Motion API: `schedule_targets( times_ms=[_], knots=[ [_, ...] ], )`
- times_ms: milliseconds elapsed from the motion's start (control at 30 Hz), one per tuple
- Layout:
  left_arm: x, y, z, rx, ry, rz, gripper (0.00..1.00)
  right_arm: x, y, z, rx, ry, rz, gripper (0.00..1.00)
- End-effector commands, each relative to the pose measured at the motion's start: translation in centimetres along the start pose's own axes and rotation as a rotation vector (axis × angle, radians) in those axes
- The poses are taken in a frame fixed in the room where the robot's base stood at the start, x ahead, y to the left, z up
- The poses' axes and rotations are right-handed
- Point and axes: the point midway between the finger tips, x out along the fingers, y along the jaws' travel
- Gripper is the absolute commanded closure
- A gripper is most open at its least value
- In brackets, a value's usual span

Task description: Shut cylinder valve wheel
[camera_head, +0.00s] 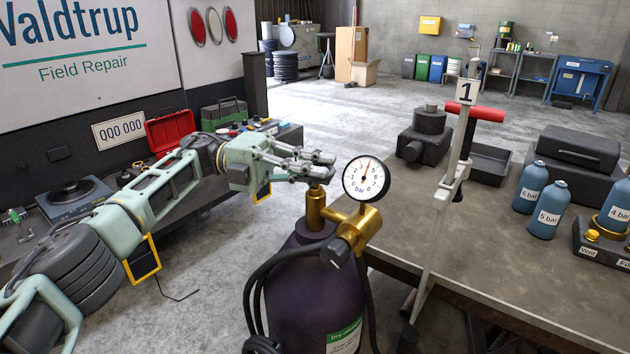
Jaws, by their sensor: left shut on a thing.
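The dark purple gas cylinder (310,290) stands upright in front of the workbench. Its brass valve (315,208) rises from the neck, with a brass regulator (357,228) on its right. A round white bar gauge (366,179) sits on the regulator, its red needle pointing up and slightly right. My left gripper (322,166) reaches in from the left, directly above the valve. It is shut at the top of the valve, where the valve wheel is; the fingers hide the wheel. My right gripper is not in view.
A black hose (252,290) loops from the regulator down the cylinder's left side. Blue bottles (550,210) stand at right. A red toolbox (170,132) lies open behind my left arm.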

Motion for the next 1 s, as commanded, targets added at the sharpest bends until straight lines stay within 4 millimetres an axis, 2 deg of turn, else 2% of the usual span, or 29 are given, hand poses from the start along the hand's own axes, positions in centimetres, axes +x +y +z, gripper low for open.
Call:
schedule_targets(
  times_ms=[567,600,767,1000],
  knots=[
    [0.15,0.37,-0.12,-0.003,0.020,0.007,1.00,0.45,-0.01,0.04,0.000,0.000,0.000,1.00],
    [0.16,0.38,-0.12,-0.003,0.020,0.007,0.86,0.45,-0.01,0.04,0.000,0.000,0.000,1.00],
    [0.12,0.26,-0.08,-0.002,0.018,0.005,0.72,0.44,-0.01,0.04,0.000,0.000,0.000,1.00],
    [0.07,0.12,-0.04,-0.001,0.016,0.003,0.71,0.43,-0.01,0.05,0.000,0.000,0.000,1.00]
  ],
)
